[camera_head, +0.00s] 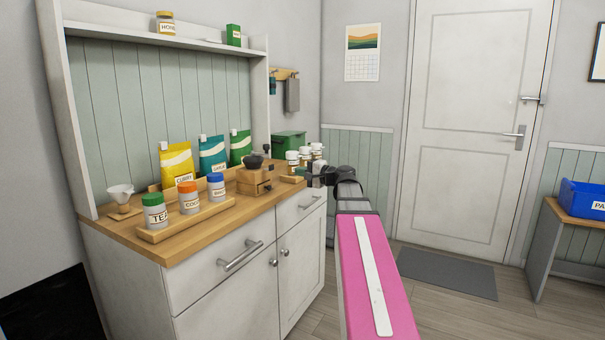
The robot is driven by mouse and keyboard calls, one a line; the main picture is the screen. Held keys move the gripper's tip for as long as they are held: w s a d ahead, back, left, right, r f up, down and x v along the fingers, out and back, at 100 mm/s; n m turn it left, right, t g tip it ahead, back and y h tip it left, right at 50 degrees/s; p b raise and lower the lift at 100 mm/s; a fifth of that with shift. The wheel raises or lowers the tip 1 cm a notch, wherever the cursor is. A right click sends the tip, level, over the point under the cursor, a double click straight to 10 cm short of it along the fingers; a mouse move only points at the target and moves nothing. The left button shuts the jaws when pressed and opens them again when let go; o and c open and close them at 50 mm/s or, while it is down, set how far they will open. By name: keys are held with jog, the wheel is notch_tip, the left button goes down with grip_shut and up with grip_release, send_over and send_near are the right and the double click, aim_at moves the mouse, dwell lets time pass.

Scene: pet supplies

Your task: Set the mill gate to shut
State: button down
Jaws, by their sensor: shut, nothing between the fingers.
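The mill (252,184) is a small wooden box with a dark bowl (253,162) on top. It stands on the wooden counter of the cabinet, behind the right end of a tray. A small dark knob shows on its front. The gate is too small to make out, so I cannot tell its position. My gripper (314,179) is shut and empty, at the counter's right end, to the right of the mill and apart from it. My dark wrist partly hides the fingers.
A wooden tray (183,224) holds several labelled jars left of the mill. Pouches (212,154) stand behind it. A green box (289,145) and small white-lidded jars (293,160) stand near my gripper. A dripper (121,195) stands at the left.

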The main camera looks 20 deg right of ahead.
aim_at(273, 166)
jog(key=x, duration=1)
jog(key=shift+w, duration=0.1)
jog(key=shift+a, duration=0.1)
jog(key=shift+x, duration=1.6)
